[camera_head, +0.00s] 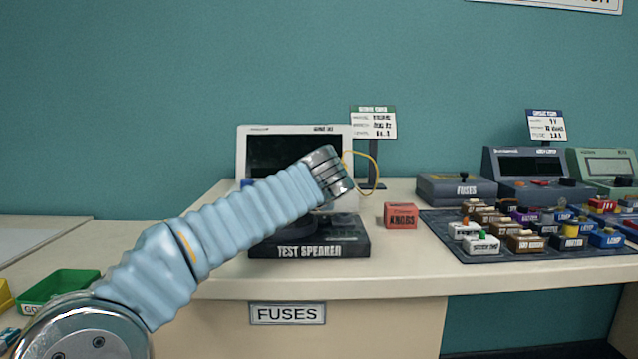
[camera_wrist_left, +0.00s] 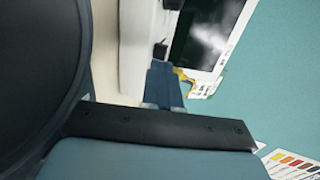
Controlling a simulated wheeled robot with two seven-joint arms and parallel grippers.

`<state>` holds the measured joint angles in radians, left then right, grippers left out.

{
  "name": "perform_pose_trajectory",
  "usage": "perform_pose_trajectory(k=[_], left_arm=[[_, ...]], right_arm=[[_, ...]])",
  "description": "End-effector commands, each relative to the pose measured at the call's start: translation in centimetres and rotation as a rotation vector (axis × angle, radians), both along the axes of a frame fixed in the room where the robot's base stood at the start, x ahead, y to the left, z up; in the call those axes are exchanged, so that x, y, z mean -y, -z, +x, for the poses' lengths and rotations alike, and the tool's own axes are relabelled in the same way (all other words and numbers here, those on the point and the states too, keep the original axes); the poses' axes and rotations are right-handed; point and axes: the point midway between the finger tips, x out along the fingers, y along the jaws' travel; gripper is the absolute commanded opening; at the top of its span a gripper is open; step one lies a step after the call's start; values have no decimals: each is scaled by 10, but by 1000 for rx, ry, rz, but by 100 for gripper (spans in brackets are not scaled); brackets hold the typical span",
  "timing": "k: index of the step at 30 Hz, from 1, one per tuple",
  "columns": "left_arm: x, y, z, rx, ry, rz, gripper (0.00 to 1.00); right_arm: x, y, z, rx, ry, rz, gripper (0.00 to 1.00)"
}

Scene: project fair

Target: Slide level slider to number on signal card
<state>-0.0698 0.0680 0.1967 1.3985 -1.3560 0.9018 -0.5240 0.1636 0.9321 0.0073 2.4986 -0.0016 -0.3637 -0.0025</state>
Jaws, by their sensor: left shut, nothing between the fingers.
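A white device (camera_head: 245,150) with a dark screen stands on the counter behind my left arm, and it also shows in the wrist view (camera_wrist_left: 138,40). My left gripper (camera_wrist_left: 161,72) is shut and empty, with its fingertips close to a black knob (camera_wrist_left: 160,52) on the white device. I cannot tell whether they touch or whether this knob is the level slider. In the head view my wrist hides the gripper and much of the device's front. A card with a green header (camera_head: 373,122) stands behind the device to the right; its small print is too blurred to read surely.
A black test speaker (camera_head: 310,248) sits in front of the device. A yellow wire loop (camera_head: 372,160) rises beside my wrist.

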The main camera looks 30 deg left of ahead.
Motion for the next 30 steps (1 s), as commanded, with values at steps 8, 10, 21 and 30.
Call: perform_pose_trajectory(k=[8, 10, 21, 30], left_arm=[[-16, 9, 26, -1, 0, -1, 0], [-18, 10, 28, 0, 0, 0, 0], [-19, 9, 31, -1, -1, 0, 0], [-42, 8, 68, 0, 0, 0, 0]], right_arm=[[-2, -4, -1, -1, -3, 2, 43], [-2, -5, -1, -1, -3, 2, 43], [-2, -8, -1, -1, -4, 3, 43], [-11, -33, -4, -7, -19, 16, 43]])
